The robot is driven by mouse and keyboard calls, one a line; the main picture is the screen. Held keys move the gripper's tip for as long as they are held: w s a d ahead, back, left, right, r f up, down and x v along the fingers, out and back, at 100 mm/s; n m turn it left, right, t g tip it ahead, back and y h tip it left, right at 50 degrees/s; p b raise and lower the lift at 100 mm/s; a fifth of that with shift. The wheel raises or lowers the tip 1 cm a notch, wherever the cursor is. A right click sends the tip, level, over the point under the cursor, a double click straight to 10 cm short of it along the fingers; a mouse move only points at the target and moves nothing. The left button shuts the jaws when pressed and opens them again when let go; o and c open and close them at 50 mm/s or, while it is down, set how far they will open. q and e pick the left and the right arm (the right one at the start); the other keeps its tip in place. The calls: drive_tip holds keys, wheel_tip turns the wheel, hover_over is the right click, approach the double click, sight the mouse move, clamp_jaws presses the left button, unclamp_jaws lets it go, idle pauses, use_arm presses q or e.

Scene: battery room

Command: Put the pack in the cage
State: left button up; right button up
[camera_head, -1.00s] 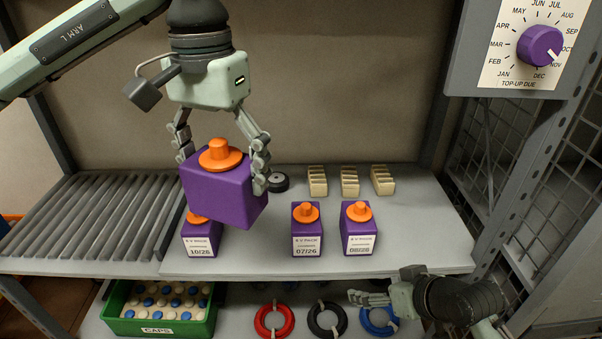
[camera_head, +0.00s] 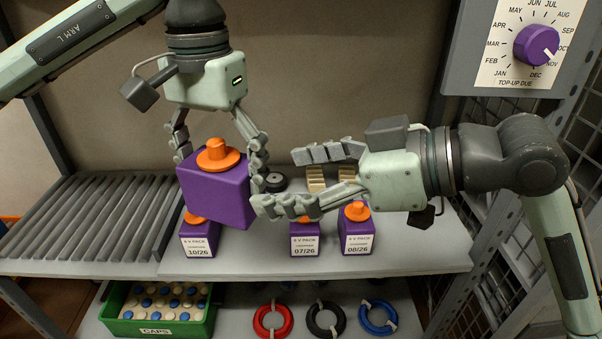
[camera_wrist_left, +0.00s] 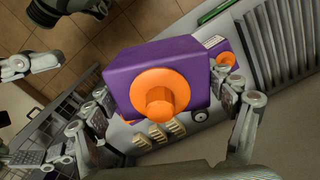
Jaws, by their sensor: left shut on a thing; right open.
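My left gripper (camera_head: 217,150) is shut on a purple pack (camera_head: 215,197) with an orange knob, held above the shelf; the pack also fills the middle of the left wrist view (camera_wrist_left: 155,80). No label shows on its visible sides. My right gripper (camera_head: 290,180) is open and empty, its fingers pointing left, just right of the held pack. Three more purple packs stand on the shelf, labelled 10/26 (camera_head: 199,238), 07/26 (camera_head: 305,238) and 08/26 (camera_head: 357,236). A mesh cage (camera_head: 575,130) stands at the right; its inside is mostly hidden by my right arm.
A dial panel (camera_head: 537,46) marked TOP-UP DUE points between OCT and NOV. Ribbed rollers (camera_head: 85,225) lie left of the shelf (camera_head: 270,262). Beige blocks (camera_head: 316,178) stand behind the packs. Below are a green CAPS bin (camera_head: 155,328) and red, black and blue rings (camera_head: 272,321).

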sight(227, 183)
use_arm(q)
drive_tip(key=shift+r, duration=0.1)
use_arm(e)
drive_tip(key=x, duration=1)
drive_tip(key=shift+w+a+f, duration=0.2)
drive_tip(key=shift+a, duration=0.05)
drive_tip(key=shift+w+d, duration=0.1)
clamp_jaws()
use_arm(q)
drive_tip(key=o, duration=1.6)
use_arm(e)
drive_tip(key=shift+r, duration=0.1)
use_arm(q)
drive_tip(key=shift+o, duration=0.8)
